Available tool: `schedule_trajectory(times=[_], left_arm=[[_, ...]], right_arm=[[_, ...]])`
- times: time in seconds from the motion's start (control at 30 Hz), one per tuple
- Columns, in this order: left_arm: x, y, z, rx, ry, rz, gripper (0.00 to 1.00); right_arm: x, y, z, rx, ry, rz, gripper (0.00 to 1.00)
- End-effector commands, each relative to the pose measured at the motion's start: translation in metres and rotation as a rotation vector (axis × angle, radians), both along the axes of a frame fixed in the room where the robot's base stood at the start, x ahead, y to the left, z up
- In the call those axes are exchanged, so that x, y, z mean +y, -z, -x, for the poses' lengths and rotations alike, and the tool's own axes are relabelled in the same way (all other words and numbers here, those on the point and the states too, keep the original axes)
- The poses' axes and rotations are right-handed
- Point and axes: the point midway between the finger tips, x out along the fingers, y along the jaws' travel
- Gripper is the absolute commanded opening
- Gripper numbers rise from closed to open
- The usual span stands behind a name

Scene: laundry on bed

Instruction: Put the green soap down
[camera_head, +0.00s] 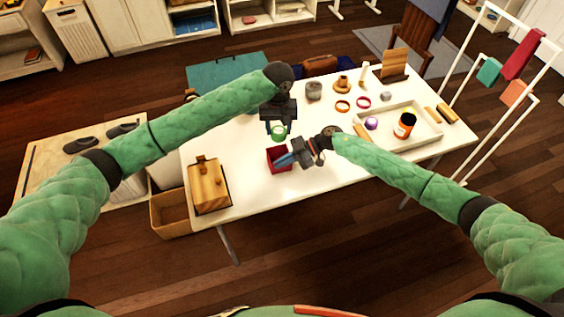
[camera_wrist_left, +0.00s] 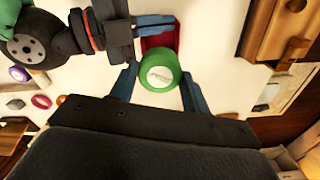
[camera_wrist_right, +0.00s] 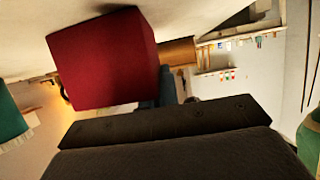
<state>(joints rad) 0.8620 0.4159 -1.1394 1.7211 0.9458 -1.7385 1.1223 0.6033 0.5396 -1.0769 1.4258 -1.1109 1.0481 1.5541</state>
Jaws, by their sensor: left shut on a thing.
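The green soap (camera_wrist_left: 159,76) is a round green piece with a pale, marked face. It shows between the two blue fingers of my left gripper (camera_wrist_left: 160,88), which is shut on it. In the head view the soap (camera_head: 278,132) is held above the white table, just behind a small red box (camera_head: 279,166). My right gripper (camera_head: 286,160) is at the right side of the red box, its blue fingers at the box's upper edge. In the right wrist view the red box (camera_wrist_right: 103,60) fills the upper left and hides part of the fingers. I cannot tell whether they grip it.
The white table (camera_head: 240,150) holds a wooden box (camera_head: 208,186) at the left. A pale tray (camera_head: 432,141) at the right holds a purple ball (camera_head: 371,124) and an orange-black jar (camera_head: 405,125). Rings and small containers stand at the back. My two grippers are close together.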

Motion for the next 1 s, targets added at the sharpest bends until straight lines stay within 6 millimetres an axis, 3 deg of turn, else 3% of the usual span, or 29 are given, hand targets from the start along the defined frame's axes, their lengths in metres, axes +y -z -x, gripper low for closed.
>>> schedule_trajectory(times=[0.37, 1.0], left_arm=[[-0.006, -0.001, 0.003, 0.007, -0.016, 0.021, 0.24], [-0.001, -0.011, -0.001, -0.001, -0.769, 0.001, 0.24]], right_arm=[[0.000, 0.000, 0.000, 0.000, 0.000, 0.000, 0.00], [0.000, 0.000, 0.000, 0.000, 0.000, 0.000, 0.00]])
